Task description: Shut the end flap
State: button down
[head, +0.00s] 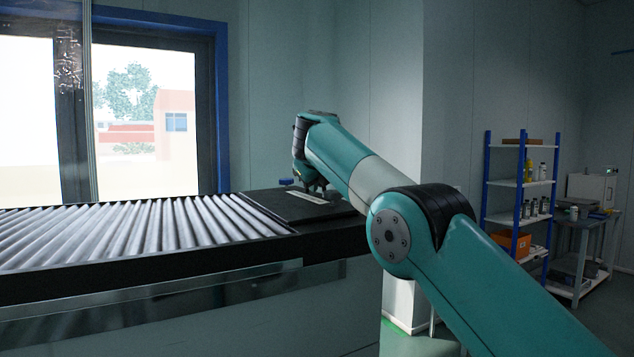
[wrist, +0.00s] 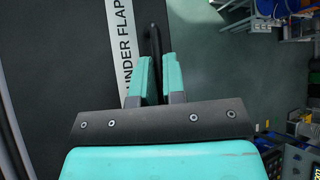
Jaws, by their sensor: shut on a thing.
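The end flap (head: 285,204) is a dark flat panel at the right end of the roller conveyor and looks about level with the rollers. It fills the left of the wrist view (wrist: 65,60), with a white label strip (wrist: 122,40) reading "UNDER FLAP". My gripper (head: 316,188) is over the flap's right part. In the wrist view, my gripper's teal fingers (wrist: 157,68) are shut on a dark bar-like handle (wrist: 155,40) by the flap's edge. The fingers hide part of the handle. Whether the flap lies fully flat, I cannot tell.
The roller conveyor (head: 130,230) runs left from the flap. A blue-posted shelf (head: 520,183) with bottles and an orange box stands at the right, beside a side table (head: 585,225). Open floor shows right of the flap in the wrist view (wrist: 215,70).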

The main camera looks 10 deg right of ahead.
jog(key=shift+d+f, duration=0.2)
jog(key=shift+f, duration=0.15)
jog(key=c, duration=1.2)
grip_release()
jog(key=shift+w+d+f, duration=0.1)
jog(key=shift+d+f, duration=0.05)
jog(key=shift+d, duration=0.05)
jog(key=shift+a, duration=0.1)
jog(key=shift+a+f, duration=0.1)
jog(key=shift+a, duration=0.1)
jog(key=shift+b, duration=0.3)
jog(key=shift+s+a+r, duration=0.1)
jog(key=shift+s+r, duration=0.1)
jog(key=shift+s, duration=0.1)
jog(key=v, duration=1.7)
jog(key=shift+d+r, duration=0.15)
jog(key=shift+d, duration=0.2)
